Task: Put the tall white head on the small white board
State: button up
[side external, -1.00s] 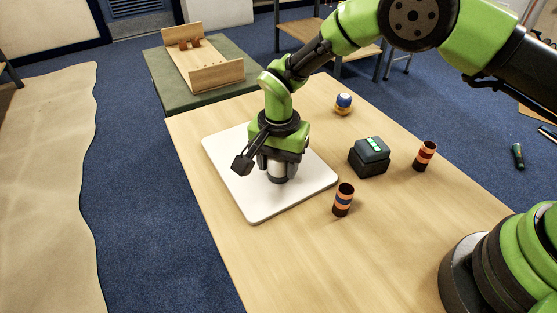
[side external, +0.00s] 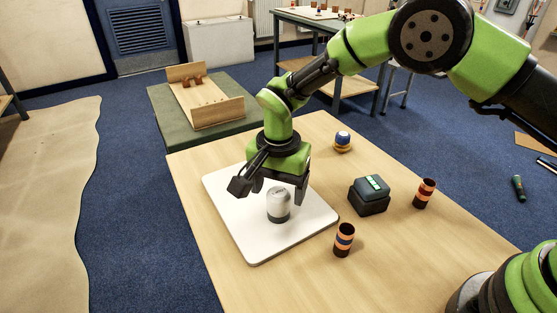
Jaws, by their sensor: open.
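The tall white head (side external: 278,202) is a rounded white cylinder with a dark grey band at its base. It stands upright on the small white board (side external: 232,210), right of the board's middle. My gripper (side external: 279,190) is open just above the head, pointing down. Its fingers are spread to either side of the head's top and look clear of it. Nothing is held.
The board lies on a wooden table (side external: 225,270). Right of it stand a striped cylinder (side external: 343,240), a dark box with green lights (side external: 369,194), another striped cylinder (side external: 424,193) and a blue, white and yellow round object (side external: 342,141). A wooden rack (side external: 205,98) stands behind.

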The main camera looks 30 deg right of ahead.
notch_tip(320, 180, up, 9)
jog(key=shift+d+f, duration=0.1)
jog(key=shift+f, duration=0.05)
notch_tip(320, 180, up, 8)
jog(key=n+t+y, duration=0.1)
send_over(279, 192)
jog(key=s+d, duration=0.2)
jog(key=d, duration=0.2)
jog(key=s+d+r+n+t, duration=0.2)
jog(key=s+d+r, duration=0.3)
jog(key=s+r, duration=0.15)
jog(key=s+d+n+t, duration=0.1)
jog(key=s+d+t, duration=0.1)
jog(key=s, duration=0.5)
jog(key=s+d+r+n+t+y, duration=0.1)
jog(key=s+d+n+t, duration=0.1)
jog(key=s, duration=0.5)
jog(key=shift+d+r, duration=0.3)
jog(key=shift+d, duration=0.3)
